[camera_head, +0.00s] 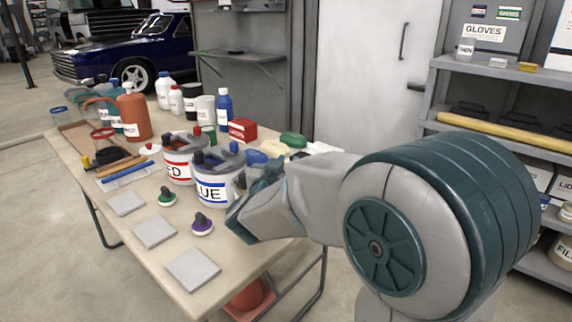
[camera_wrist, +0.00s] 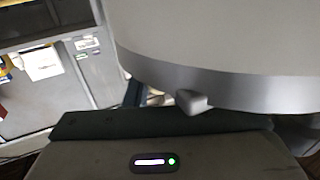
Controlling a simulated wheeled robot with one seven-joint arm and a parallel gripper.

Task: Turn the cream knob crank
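I cannot pick out the cream knob crank for certain in either view. A cream item (camera_head: 272,148) lies on the table behind the cans, too small to identify. In the head view my gripper (camera_head: 243,205) is low over the table's right side, close beside the can with the blue-banded label (camera_head: 212,192). Its fingertips are not clear there. In the wrist view a large pale round body with a silver band (camera_wrist: 230,85) fills the upper right, very close. A small pale nub (camera_wrist: 192,102) sticks out below the band. The fingers' opening does not show.
The table (camera_head: 105,178) carries a red-labelled can (camera_head: 180,165), a green-based knob (camera_head: 166,197), a purple-based knob (camera_head: 202,224), grey square plates (camera_head: 193,270), bottles and a red box (camera_head: 243,130). Shelves (camera_head: 490,65) stand at the right. Floor at the left is clear.

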